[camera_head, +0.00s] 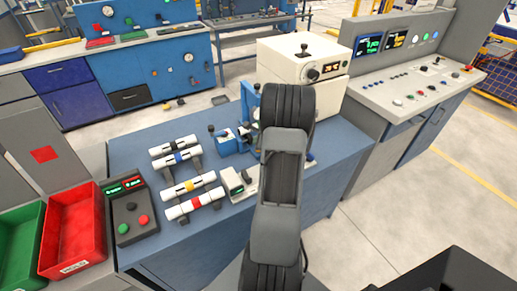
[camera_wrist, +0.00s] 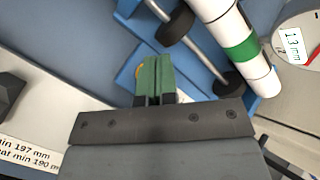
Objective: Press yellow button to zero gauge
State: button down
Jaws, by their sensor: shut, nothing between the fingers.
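A small part of the yellow button (camera_wrist: 139,71) shows in the wrist view, at the left edge of my gripper's fingers. It sits on a blue fixture (camera_wrist: 126,77), and the fingers hide the rest of it. My gripper (camera_wrist: 159,62) has green fingers, shut together with nothing between them. The fingertips overlap the button in the picture; I cannot tell whether they touch it. A round gauge (camera_wrist: 292,42) at the right reads what looks like 13 mm. In the head view my own arm covers the middle of the bench and hides my gripper and the button.
A white pipe with a green band (camera_wrist: 238,46) lies close right of my fingers, by black rollers (camera_wrist: 175,26). In the head view several banded pipes (camera_head: 188,185) lie on the blue bench (camera_head: 135,157). Red (camera_head: 72,230) and green (camera_head: 22,232) bins stand left.

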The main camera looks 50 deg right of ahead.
jog(key=shift+f+b, duration=0.2)
jog(key=shift+b, duration=0.1)
dwell(0.4)
jog(key=shift+f+b, duration=0.25)
jog(key=shift+b, duration=0.15)
jog(key=shift+f+b, duration=0.45)
jog(key=shift+b, duration=0.1)
dwell(0.7)
jog(key=shift+r, duration=0.15)
jog(key=shift+r+p, duration=0.55)
jog(key=shift+r, duration=0.2)
jog(key=shift+r+p, duration=1.8)
jog(key=shift+r, duration=0.75)
